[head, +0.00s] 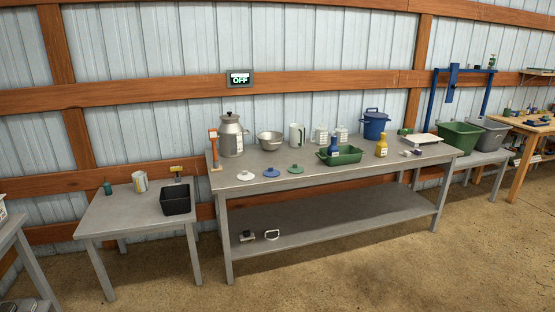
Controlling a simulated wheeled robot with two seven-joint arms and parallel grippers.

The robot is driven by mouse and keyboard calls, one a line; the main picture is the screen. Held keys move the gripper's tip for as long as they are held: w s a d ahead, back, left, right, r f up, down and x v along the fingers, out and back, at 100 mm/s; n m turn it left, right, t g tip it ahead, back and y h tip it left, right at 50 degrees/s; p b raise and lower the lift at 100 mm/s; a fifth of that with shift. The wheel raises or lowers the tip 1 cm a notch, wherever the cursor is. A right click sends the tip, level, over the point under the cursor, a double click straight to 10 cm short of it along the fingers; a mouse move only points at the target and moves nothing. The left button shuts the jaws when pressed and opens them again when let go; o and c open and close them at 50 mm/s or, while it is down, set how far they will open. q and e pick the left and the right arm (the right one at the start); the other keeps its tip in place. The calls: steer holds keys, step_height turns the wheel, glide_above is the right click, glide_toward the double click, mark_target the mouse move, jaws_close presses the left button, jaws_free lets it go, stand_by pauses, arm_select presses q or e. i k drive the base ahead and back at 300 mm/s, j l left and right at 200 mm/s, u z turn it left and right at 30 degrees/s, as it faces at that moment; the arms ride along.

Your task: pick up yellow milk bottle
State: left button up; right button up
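A yellow milk bottle (381,148) with a white label stands upright on the right part of the long grey table (300,188). It is just right of a green tray (350,158) that has a blue bottle (333,145) in or at its left end. A white scale (421,140) stands to the right of the yellow bottle. Neither of my grippers shows in the head view, so their state is hidden.
Behind the bottle are a blue pot (374,125) and white containers (321,135). A metal milk can (231,136) stands at the left. Small lids (271,172) line the front edge. The floor (380,265) in front is clear.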

mark_target(380, 149)
steer(key=i+z, duration=0.25)
steer(key=i, duration=0.3)
steer(key=i+z, duration=0.3)
steer(key=i, duration=0.25)
steer(key=i+j+z, duration=0.25)
steer(key=i, duration=0.3)
